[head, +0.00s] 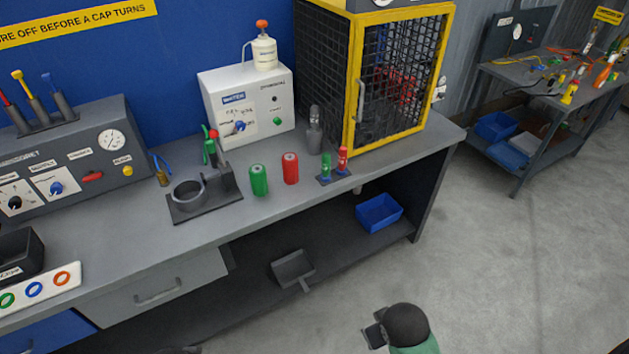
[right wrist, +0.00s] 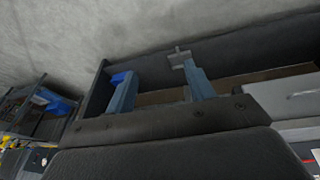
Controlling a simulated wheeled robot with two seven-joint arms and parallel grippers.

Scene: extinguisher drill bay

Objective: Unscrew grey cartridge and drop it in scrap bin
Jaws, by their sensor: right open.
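No cartridge that I can surely call the grey one shows. A grey bottle-like piece with a narrow top (head: 315,132) stands upright on the bench beside the yellow-framed cage. A dark fixture with a round ring (head: 188,192) sits on the bench; I cannot tell whether anything is in it. A black open box (head: 22,252) is at the left edge, its label unreadable; I cannot tell if it is the scrap bin. My right gripper (head: 374,334) is low in front of the bench, apart from everything; in the right wrist view its fingers (right wrist: 155,78) are open and empty. My left gripper is not in view.
A green can (head: 259,180) and a red can (head: 291,168) stand on the bench, near small green and red fittings (head: 334,166). A cage (head: 385,85) fills the back right. Below are a grey scoop (head: 292,268) and a blue bin (head: 379,212). The floor at right is clear.

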